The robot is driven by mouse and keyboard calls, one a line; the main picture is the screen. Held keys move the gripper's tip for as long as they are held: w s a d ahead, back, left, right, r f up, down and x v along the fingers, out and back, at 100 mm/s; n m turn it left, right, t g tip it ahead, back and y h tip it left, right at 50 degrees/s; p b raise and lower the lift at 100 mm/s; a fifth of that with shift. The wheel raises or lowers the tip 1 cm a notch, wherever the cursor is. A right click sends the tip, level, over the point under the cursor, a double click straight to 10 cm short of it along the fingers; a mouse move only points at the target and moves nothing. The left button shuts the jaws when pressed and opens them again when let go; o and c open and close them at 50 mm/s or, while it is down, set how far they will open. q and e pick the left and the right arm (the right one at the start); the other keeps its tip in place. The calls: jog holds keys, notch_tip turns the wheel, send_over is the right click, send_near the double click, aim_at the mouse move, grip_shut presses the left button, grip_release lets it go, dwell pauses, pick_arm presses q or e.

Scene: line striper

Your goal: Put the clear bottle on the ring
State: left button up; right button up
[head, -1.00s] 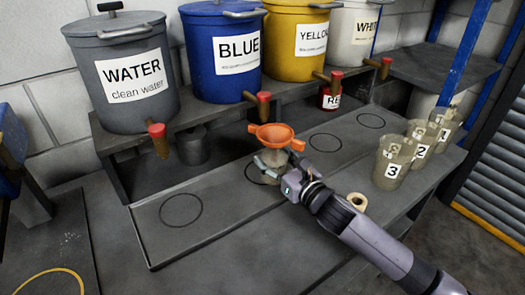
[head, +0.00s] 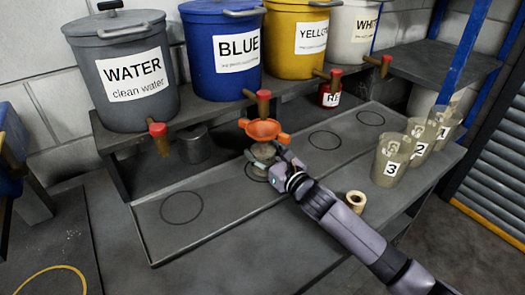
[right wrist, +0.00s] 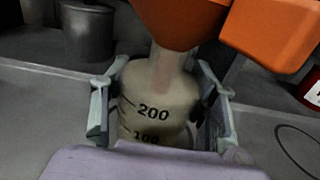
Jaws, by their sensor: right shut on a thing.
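The clear bottle (head: 263,153) has an orange funnel (head: 264,131) in its neck. My right gripper (head: 272,162) is shut around the bottle's body. In the right wrist view, the fingers stand on both sides of the bottle (right wrist: 155,113), which shows its 100 and 200 marks. The bottle is upright, over or on a black ring (head: 249,175) on the grey board. The ring is mostly hidden, and I cannot tell whether the bottle's base touches the board. Other black rings lie to the left (head: 182,207) and to the right (head: 324,141). My left gripper is out of view.
Water, blue, yellow and white buckets with red-tipped taps stand on a shelf behind. A metal cup (head: 195,144) is at the back left. Numbered cups (head: 390,160) and a tape roll (head: 356,201) are on the right. The left of the board is clear.

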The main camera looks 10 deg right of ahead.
jog(key=o, duration=1.2)
jog(key=shift+f, duration=0.1)
jog(key=shift+c, duration=0.2)
jog(key=b+v, duration=0.1)
jog(key=v, duration=1.1)
